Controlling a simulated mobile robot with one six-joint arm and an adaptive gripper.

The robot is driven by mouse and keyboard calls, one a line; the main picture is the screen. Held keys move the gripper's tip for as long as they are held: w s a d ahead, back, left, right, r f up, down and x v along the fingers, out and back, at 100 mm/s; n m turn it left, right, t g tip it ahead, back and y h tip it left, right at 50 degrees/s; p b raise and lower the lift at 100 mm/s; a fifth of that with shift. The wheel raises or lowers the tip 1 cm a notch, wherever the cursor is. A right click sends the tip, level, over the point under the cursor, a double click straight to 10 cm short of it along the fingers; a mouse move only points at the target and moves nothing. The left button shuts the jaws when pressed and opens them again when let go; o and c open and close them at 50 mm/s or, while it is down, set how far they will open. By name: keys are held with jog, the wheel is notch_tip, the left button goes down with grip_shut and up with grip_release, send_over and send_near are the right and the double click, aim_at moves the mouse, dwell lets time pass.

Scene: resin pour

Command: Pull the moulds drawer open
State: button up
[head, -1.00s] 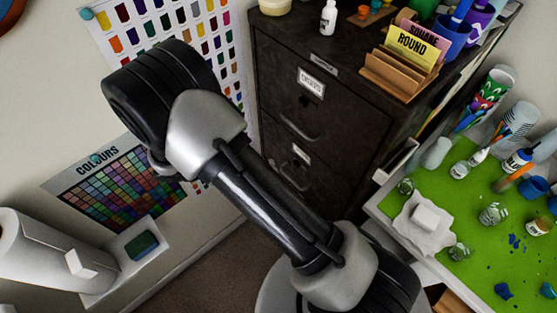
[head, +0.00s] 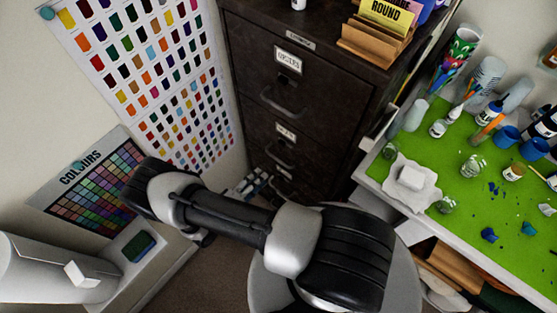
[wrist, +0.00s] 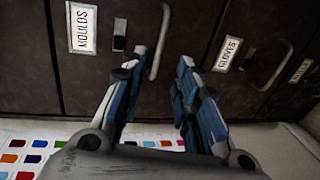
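The moulds drawer (wrist: 110,70) is a dark front in the wrist view with a white label reading MOULDS (wrist: 82,27). It looks shut. Its metal bar handle (wrist: 161,42) lies just beyond and between my fingertips. My gripper (wrist: 162,66) is open and empty, with its blue-padded fingers spread. I cannot tell how far the tips are from the handle. In the head view my gripper (head: 262,178) is small, partly behind my arm, beside the lower front of the dark filing cabinet (head: 335,75). The drawer labels there are too blurred to read surely.
Another labelled drawer (wrist: 232,75) with its own handle (wrist: 277,66) is right of the moulds drawer in the wrist view. A colour chart (head: 165,75) hangs left of the cabinet. A green-topped worktable (head: 460,205) with jars stands at right. Brown floor shows below.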

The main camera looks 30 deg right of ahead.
aim_at(279, 160)
jog(key=b+x, duration=0.1)
jog(key=x, duration=1.1)
jog(key=shift+d, duration=0.1)
grip_shut()
